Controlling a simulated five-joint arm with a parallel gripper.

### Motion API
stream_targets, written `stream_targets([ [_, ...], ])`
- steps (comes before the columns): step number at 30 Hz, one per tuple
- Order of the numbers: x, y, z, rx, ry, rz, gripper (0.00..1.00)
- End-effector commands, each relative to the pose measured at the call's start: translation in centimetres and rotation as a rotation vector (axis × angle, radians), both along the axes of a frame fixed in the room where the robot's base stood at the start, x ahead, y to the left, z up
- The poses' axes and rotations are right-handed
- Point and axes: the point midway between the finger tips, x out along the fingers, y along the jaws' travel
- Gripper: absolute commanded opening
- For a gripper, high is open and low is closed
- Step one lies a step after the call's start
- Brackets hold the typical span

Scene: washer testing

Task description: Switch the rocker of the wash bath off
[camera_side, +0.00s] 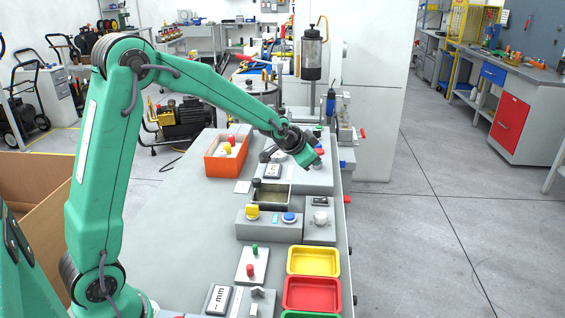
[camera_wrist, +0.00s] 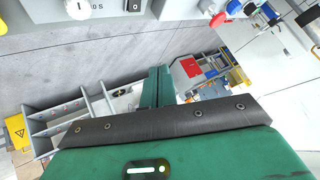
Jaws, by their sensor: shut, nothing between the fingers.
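The wash bath (camera_side: 272,196) is an open metal basin set in a grey housing in the middle of the bench, in the side view. A small control box with a dark rocker (camera_side: 320,201) and a pale round knob (camera_side: 320,218) stands to its right. In the wrist view a black rocker (camera_wrist: 134,5) marked 0 is at the top edge, partly cut off, with a white knob (camera_wrist: 78,9) to its left. Which way it is pressed I cannot tell. My gripper (camera_side: 316,164) is shut and empty, above and behind the bath and apart from it. Its green fingers show in the wrist view (camera_wrist: 158,72).
A yellow button (camera_side: 252,211) and a blue button (camera_side: 289,217) sit in front of the bath. An orange box (camera_side: 226,156) stands behind left. Yellow (camera_side: 314,261) and red (camera_side: 312,294) trays lie at the front right. Left bench surface is mostly clear.

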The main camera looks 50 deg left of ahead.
Motion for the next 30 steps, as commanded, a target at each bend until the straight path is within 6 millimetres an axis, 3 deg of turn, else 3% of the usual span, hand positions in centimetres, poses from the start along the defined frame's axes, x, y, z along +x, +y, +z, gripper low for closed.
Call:
stream_targets([
  [6,2.8,1.2,-2.8,0.038,-0.026,-0.018,0.00],
  [12,4.2,1.8,-4.3,0.061,-0.043,-0.029,0.00],
  [30,4.5,1.9,-4.7,0.067,-0.048,-0.033,0.00],
])
